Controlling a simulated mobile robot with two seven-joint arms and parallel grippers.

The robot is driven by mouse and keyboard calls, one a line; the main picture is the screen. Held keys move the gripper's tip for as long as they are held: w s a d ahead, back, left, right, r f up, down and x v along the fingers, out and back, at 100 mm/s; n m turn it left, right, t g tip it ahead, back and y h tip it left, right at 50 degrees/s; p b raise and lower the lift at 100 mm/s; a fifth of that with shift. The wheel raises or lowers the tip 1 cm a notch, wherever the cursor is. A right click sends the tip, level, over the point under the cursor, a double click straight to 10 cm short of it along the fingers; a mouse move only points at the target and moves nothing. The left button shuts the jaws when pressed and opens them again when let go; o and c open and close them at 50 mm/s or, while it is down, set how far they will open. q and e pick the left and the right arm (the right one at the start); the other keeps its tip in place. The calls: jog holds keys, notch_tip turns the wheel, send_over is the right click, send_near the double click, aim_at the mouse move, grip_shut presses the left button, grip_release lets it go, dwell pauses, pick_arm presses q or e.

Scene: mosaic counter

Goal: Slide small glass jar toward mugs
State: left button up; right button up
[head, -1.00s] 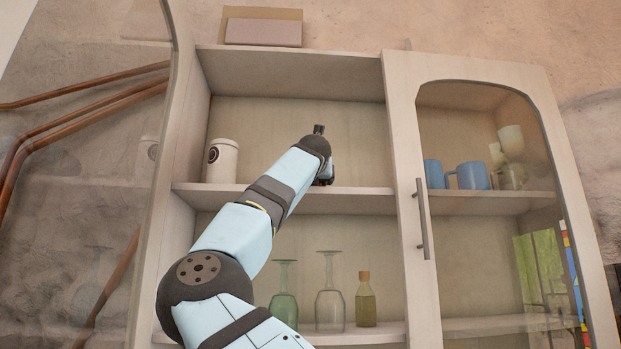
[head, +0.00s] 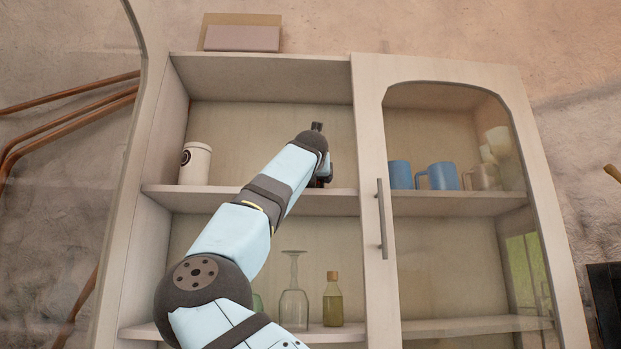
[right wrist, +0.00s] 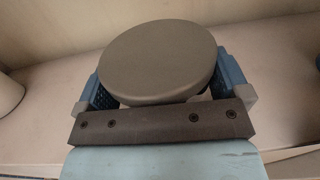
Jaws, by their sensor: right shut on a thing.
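The small glass jar shows in the right wrist view as a round grey-brown lid (right wrist: 160,62) between the two blue finger pads of my right gripper (right wrist: 165,85), which is shut on it. Its glass body is mostly hidden under the lid. In the head view my right gripper (head: 322,172) is at the upper shelf, and my arm hides the jar. Two blue mugs, one (head: 400,175) behind the door edge and one (head: 437,176) beside it, stand on the same shelf to the right, apart from the gripper. My left gripper is not in view.
A white canister (head: 195,163) stands left on the upper shelf (head: 165,200). A door frame with a handle (head: 382,220) stands between gripper and mugs in the picture. Pale cups (head: 495,150) are farther right. A wine glass (head: 293,300) and bottle (head: 332,302) stand below.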

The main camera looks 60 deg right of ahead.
jog(key=shift+s+d, duration=0.1)
jog(key=shift+s, duration=0.15)
jog(key=shift+w, duration=0.2)
jog(key=o, duration=0.7)
jog(key=shift+w, duration=0.1)
jog(key=shift+a, duration=0.2)
jog(key=shift+s+a+f, duration=0.1)
jog(key=shift+s+a, duration=0.15)
jog(key=shift+s, duration=0.15)
jog(key=shift+b+v, duration=1.65)
jog(key=shift+v, duration=4.8)
jog(key=shift+w+a, duration=0.1)
jog(key=shift+w, duration=0.05)
